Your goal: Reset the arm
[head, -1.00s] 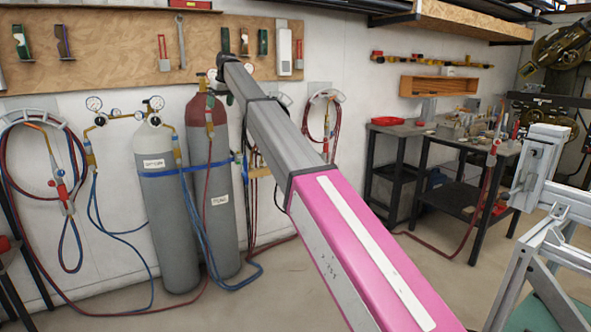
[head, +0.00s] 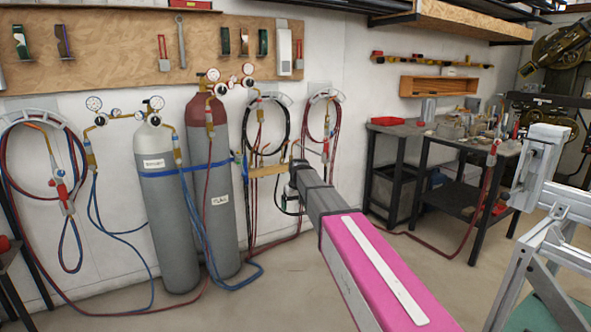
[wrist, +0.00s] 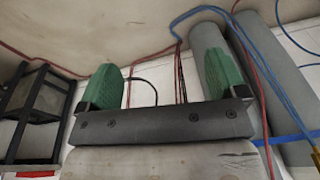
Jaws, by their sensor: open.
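My arm, pink and grey, reaches from the bottom right of the head view toward the back wall. In the wrist view my gripper (wrist: 167,85) shows two green fingers standing wide apart on a dark bar. It is open, and nothing is between the fingers but the wall hoses and floor behind.
Two gas cylinders, one grey (head: 168,215) and one red-topped (head: 212,190), stand against the wall with hoses. A dark workbench (head: 470,145) stands at the back right. A metal frame (head: 545,200) stands at the right edge.

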